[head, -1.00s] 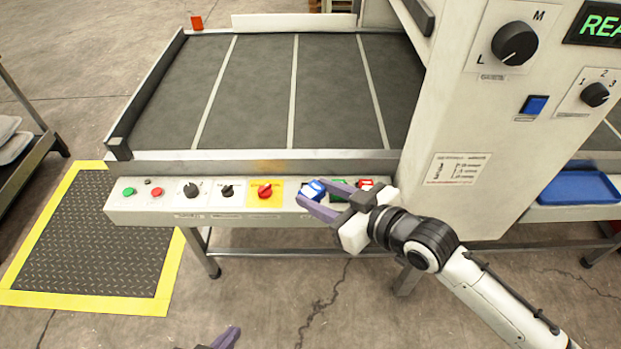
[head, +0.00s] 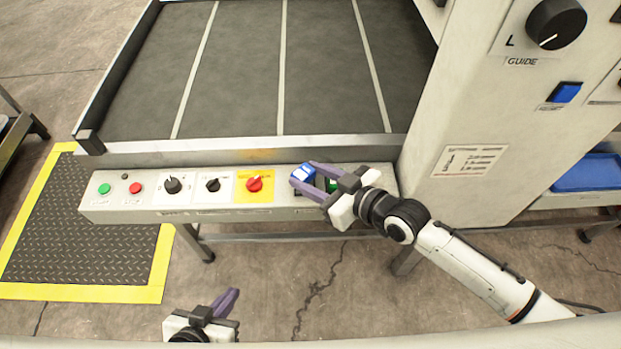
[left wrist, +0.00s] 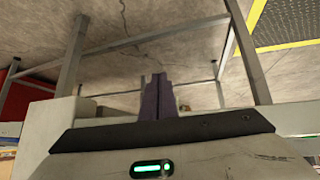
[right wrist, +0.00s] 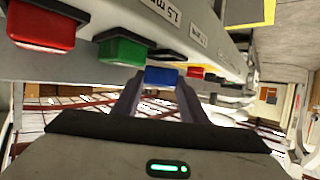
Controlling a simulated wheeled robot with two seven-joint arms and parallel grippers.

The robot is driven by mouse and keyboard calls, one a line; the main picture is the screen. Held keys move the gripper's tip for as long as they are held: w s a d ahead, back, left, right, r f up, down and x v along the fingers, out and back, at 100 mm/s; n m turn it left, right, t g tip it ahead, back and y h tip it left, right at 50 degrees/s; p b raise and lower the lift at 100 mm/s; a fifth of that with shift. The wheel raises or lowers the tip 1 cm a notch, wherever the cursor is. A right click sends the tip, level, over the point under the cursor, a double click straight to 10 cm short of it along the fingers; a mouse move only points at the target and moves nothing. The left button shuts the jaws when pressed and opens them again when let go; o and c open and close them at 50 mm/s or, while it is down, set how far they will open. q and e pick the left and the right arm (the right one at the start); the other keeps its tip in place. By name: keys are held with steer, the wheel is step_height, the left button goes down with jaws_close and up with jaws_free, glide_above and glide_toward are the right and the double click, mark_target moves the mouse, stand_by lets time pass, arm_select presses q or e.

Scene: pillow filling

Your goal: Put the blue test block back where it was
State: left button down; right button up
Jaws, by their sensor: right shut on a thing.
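The blue test block (head: 302,173) is at the front control ledge, right of the yellow plate with the red knob. My right gripper (head: 304,175) is shut on it, with a purple finger on each side. The right wrist view also shows the blue block (right wrist: 161,76) between the fingertips, close to the ledge; I cannot tell whether it touches it. My left gripper (head: 229,302) is shut and empty, low in front of the machine. Its fingers lie together in the left wrist view (left wrist: 158,97).
A green block (right wrist: 122,48) and a red block (right wrist: 42,25) sit along the ledge near my right gripper. Knobs and buttons line the ledge (head: 225,212) to the left. The machine's upright panel (head: 470,125) stands at right. A blue tray (head: 590,173) lies beyond it.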

steer(key=shift+f+b, duration=0.35)
steer(key=shift+f, duration=0.5)
steer(key=o, duration=1.2)
steer(key=shift+c, duration=0.2)
steer(key=shift+r+p, duration=0.2)
steer(key=shift+p, duration=0.1)
steer(key=shift+s+d+r, duration=0.15)
steer(key=shift+d+r, duration=0.05)
steer(key=shift+d, duration=0.05)
steer(key=p+v, duration=0.1)
steer(key=v, duration=1)
steer(key=s+d+f+m+h, duration=0.3)
steer(key=s+d+f, duration=0.1)
steer(key=s+f, duration=0.3)
steer(key=s+d+f+m+g+h, duration=0.1)
steer(key=s+d+f+m+h, duration=0.2)
steer(key=s+f, duration=0.4)
steer(key=shift+d+f+m+h, duration=0.4)
steer(key=shift+f+m+h, duration=0.1)
steer(key=shift+f, duration=0.4)
steer(key=shift+w, duration=0.1)
